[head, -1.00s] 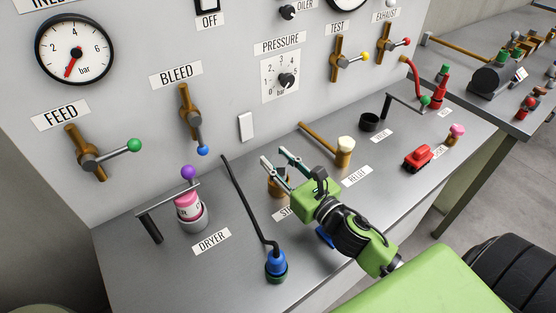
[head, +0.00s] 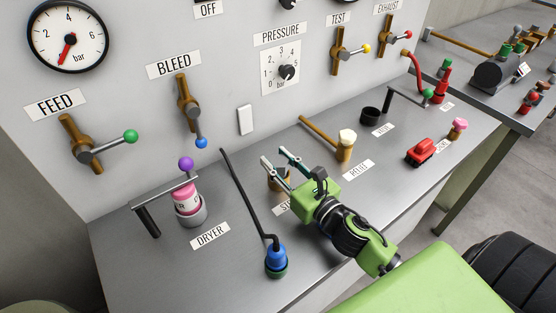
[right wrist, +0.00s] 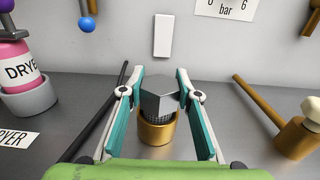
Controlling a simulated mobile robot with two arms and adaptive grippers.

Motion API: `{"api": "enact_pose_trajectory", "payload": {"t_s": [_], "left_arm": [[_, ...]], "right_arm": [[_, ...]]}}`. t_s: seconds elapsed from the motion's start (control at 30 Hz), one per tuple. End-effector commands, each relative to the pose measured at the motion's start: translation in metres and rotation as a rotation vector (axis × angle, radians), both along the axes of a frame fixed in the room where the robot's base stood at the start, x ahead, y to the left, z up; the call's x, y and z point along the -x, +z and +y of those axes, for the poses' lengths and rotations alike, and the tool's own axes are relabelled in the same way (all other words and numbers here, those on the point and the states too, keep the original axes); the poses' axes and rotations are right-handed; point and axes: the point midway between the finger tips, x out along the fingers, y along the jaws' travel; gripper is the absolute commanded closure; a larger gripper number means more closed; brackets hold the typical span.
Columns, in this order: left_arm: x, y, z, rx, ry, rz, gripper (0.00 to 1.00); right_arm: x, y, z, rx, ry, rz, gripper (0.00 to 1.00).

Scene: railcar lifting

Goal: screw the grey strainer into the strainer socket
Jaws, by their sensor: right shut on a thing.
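The grey strainer (right wrist: 160,92) has a hexagonal head and a dark mesh body below it. It stands roughly upright at the brass strainer socket (right wrist: 157,134), with its lower mesh at or inside the socket's rim; how deep I cannot tell. The socket also shows in the head view (head: 279,184), partly behind the fingers. My right gripper (head: 274,155) is shut on the strainer, one teal-padded finger on each side of its head in the right wrist view (right wrist: 157,82). My left gripper is not in view.
Left of the socket, a long black rod (head: 246,195) rises from a blue fitting (head: 276,257). The pink dryer canister (head: 186,199) stands farther left. Right is a brass fitting with a pale cap (head: 346,145) and a handle. The grey panel (right wrist: 215,45) is close behind.

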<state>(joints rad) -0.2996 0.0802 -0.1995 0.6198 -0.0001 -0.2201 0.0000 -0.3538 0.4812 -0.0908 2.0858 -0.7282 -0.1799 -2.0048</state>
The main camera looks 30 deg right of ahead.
Motion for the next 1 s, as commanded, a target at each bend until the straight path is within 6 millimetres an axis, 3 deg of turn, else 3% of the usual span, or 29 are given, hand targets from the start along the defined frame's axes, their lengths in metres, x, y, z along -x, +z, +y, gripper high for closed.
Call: {"api": "enact_pose_trajectory", "payload": {"t_s": [0.1, 0.13, 0.2, 0.63, 1.0], "left_arm": [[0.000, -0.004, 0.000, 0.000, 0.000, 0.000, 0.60], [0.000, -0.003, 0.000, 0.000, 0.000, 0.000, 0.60], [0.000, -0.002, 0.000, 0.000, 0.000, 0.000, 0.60], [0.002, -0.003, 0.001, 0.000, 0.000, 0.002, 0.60], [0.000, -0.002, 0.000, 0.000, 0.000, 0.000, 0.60]], "right_arm": [[0.000, -0.003, 0.000, 0.000, 0.000, -0.001, 0.98], [0.000, -0.003, 0.000, 0.000, 0.000, -0.002, 0.67], [0.000, -0.002, 0.000, 0.000, 0.000, -0.002, 0.50], [0.000, 0.001, 0.000, 0.002, 0.000, -0.001, 0.50], [0.000, 0.051, 0.001, 0.005, 0.005, -0.004, 0.50]]}}
